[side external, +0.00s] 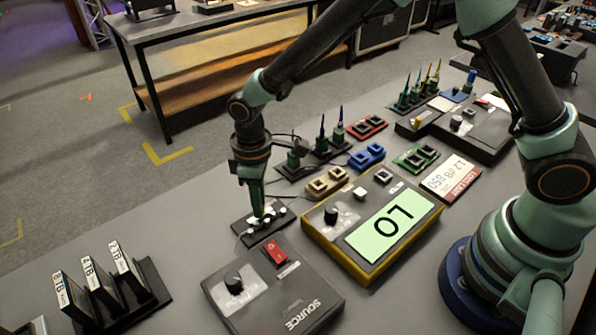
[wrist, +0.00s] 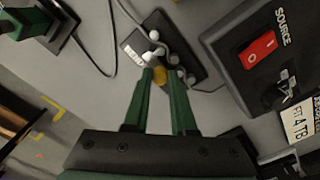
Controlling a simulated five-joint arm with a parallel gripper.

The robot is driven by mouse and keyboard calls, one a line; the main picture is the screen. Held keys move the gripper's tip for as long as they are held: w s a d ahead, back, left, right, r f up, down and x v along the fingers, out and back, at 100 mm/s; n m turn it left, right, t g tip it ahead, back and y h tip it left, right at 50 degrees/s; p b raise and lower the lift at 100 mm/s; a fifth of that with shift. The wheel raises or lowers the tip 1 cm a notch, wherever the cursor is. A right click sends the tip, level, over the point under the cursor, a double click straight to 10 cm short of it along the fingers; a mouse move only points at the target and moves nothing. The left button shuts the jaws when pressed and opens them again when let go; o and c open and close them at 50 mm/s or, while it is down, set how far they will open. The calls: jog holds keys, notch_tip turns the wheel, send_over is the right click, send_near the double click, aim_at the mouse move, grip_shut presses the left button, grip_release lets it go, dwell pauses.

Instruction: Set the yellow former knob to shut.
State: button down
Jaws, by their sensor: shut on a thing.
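The former is a small dark plate (side external: 246,238) with several white posts and a cable wound among them; it also shows in the wrist view (wrist: 184,64). Its yellow knob (wrist: 160,75) sits between my fingertips in the wrist view. My gripper (side external: 258,214) points down onto the former, and its green fingers are closed on the yellow knob. In the side external view the fingers and posts mostly hide the knob. I cannot tell from these frames which setting it is at.
The SOURCE box (side external: 272,295) with its red switch stands close in front of the former. A yellow-edged meter (side external: 384,258) reading LO is to its right. A rack of labelled drives (side external: 150,283) is at the lower left. Bare table lies left of the former.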

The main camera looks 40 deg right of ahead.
jog(key=shift+s, duration=0.25)
jog(key=c, duration=0.7)
grip_release()
jog(key=shift+c, duration=0.2)
jog(key=shift+w, duration=0.1)
notch_tip(320, 180, up, 12)
jog(key=s+d+r+m+t, duration=0.2)
jog(key=s+d+r+m, duration=0.1)
jog(key=d, duration=0.4)
jog(key=s+d+r+m+t, duration=0.1)
jog(key=s+d+r+m, duration=0.2)
jog(key=d, duration=0.4)
jog(key=s+d+r+m+t, duration=0.2)
jog(key=s+d+r+m, duration=0.1)
jog(key=d, duration=0.4)
jog(key=shift+s+d+r+t, duration=0.2)
jog(key=shift+s+r+t, duration=0.15)
jog(key=shift+s, duration=0.3)
